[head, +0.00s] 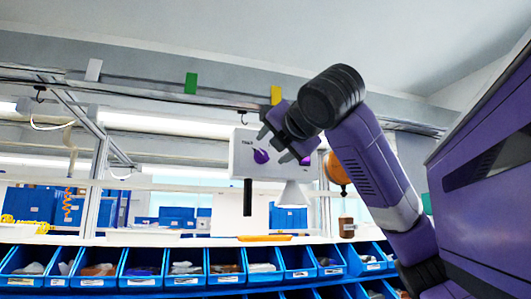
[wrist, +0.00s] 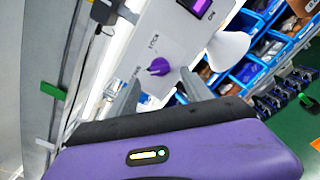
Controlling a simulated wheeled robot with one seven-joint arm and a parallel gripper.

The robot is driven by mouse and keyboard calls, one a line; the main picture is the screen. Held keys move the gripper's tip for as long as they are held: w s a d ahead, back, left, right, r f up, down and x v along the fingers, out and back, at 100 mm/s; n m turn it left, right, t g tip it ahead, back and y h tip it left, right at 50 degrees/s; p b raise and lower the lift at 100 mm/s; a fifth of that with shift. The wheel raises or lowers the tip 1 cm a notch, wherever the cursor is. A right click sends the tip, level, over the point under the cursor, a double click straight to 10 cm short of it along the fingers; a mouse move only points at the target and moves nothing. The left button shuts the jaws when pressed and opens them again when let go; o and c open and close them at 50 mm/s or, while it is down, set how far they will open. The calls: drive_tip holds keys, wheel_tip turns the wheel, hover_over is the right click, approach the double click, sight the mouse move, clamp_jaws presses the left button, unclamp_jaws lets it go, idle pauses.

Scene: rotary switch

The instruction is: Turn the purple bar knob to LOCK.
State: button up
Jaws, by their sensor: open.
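The purple bar knob (head: 261,156) sits on the front of a white box (head: 243,146) in the head view. In the wrist view the knob (wrist: 158,66) shows clearly on the white panel, its narrow end pointing left and slightly down. Small printed labels surround it; one above it seems to read LOCK (wrist: 153,42), the others are too slanted to read surely. My gripper (head: 272,147) is open and empty in front of the box. In the wrist view its two fingers (wrist: 161,76) lie either side of the knob's line, apparently short of it and not touching.
A purple-framed switch (wrist: 195,6) is on the same panel. Rows of blue bins (head: 140,269) stand below. A rail with coloured tags (head: 191,83) runs above.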

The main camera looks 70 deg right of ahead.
sight(265, 154)
drive_tip(key=p+x, duration=0.2)
drive_tip(key=x, duration=0.4)
drive_tip(key=shift+w+d, duration=0.25)
clamp_jaws()
